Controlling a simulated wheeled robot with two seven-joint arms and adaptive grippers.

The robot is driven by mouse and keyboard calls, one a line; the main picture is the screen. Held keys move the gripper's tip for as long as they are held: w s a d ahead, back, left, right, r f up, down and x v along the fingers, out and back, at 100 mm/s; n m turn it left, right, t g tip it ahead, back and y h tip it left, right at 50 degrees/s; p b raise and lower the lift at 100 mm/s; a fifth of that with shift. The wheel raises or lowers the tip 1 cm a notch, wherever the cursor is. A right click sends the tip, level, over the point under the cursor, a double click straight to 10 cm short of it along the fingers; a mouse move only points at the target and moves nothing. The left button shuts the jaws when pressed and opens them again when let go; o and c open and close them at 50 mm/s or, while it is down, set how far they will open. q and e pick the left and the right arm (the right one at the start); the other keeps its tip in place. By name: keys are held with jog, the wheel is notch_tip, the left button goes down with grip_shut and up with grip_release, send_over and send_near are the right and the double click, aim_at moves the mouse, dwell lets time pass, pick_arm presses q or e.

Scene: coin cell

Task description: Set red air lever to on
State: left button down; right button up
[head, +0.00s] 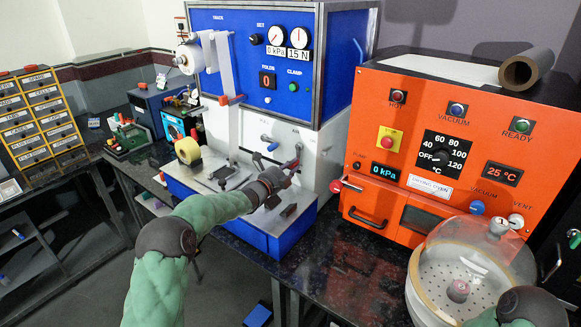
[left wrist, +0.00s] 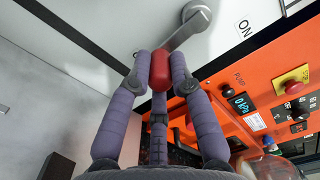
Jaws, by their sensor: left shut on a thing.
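The red air lever has a grey metal arm (left wrist: 188,27) and a red grip (left wrist: 160,72), seen in the left wrist view. It is mounted on the white front panel of the blue machine. An "ON" label (left wrist: 244,26) is printed on the panel to the right of its pivot. My left gripper (left wrist: 160,80) is shut around the red grip, one finger on each side. In the head view my left gripper (head: 288,173) is at the white panel and hides most of the lever. My right gripper is out of the picture; only part of that arm shows at bottom right.
The blue machine (head: 343,45) has gauges above the white panel. An orange vacuum oven (head: 455,130) stands close on the right, with a red knob (head: 336,186) on its left side. A glass dome (head: 480,250) is at front right. Yellow tape (head: 188,150) sits left of my arm.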

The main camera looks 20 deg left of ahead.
pick_arm(q)
jog(key=s+d+r+n+p, duration=0.1)
jog(key=d+r+n+p, duration=0.3)
jog(key=n, duration=1.3)
jog(key=shift+s+d+r+p, duration=0.3)
jog(key=shift+r+p, duration=0.2)
jog(key=shift+p, duration=0.2)
jog(key=shift+n, duration=0.3)
jog(key=c, duration=1.1)
grip_release()
jog(key=shift+r, duration=0.1)
jog(key=v, duration=1.2)
